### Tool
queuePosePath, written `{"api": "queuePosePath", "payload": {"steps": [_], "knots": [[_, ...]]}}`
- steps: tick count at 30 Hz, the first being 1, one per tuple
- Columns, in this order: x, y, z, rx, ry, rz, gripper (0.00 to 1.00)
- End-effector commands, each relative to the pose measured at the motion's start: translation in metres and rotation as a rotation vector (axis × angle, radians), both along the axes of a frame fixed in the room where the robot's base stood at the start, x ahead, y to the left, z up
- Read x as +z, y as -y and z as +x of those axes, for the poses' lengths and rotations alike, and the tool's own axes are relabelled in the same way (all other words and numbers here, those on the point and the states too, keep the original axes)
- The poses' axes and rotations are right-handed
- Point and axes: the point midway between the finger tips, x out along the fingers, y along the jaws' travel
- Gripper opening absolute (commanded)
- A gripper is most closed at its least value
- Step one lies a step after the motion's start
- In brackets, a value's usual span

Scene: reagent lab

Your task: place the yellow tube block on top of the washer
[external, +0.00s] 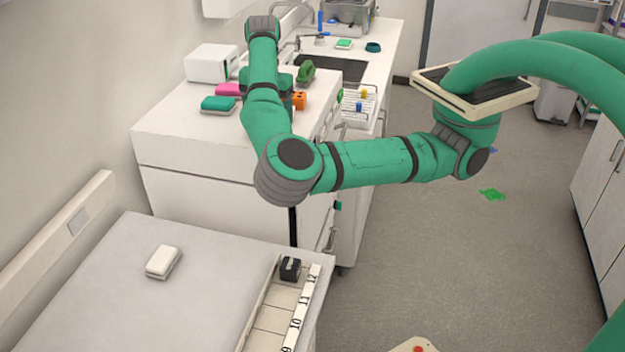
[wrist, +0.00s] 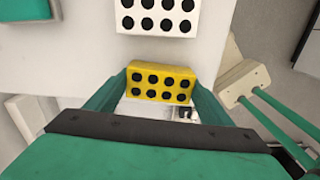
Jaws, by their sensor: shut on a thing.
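In the wrist view the yellow tube block (wrist: 160,83), with two rows of dark round holes, sits between the two green fingers of my gripper (wrist: 161,90). My gripper is shut on it. A pale surface shows around and beyond it; I cannot tell the block's height above it. In the external view the block and fingertips are hidden behind my arm, over the white counter at the back. I cannot tell for sure which thing is the washer; a white box-shaped machine (external: 212,63) stands on the counter by the wall.
A white block with dark holes (wrist: 160,14) lies just beyond the yellow one. The front bench (external: 130,290) is mostly clear.

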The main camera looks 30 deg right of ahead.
Motion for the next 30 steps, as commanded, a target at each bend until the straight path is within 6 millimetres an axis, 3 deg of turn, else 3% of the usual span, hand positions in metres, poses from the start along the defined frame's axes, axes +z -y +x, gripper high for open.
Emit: {"api": "queuePosePath", "payload": {"steps": [4, 5, 7, 20, 30], "knots": [[-0.003, 0.000, 0.000, 0.000, 0.001, -0.001, 0.45], [-0.003, 0.000, 0.000, 0.000, 0.000, 0.000, 0.77], [-0.003, 0.000, 0.000, 0.000, 0.000, 0.000, 0.93], [0.005, 0.000, 0.001, 0.001, 0.001, 0.001, 0.93], [0.068, 0.000, 0.001, 0.000, 0.002, 0.001, 0.93]]}}
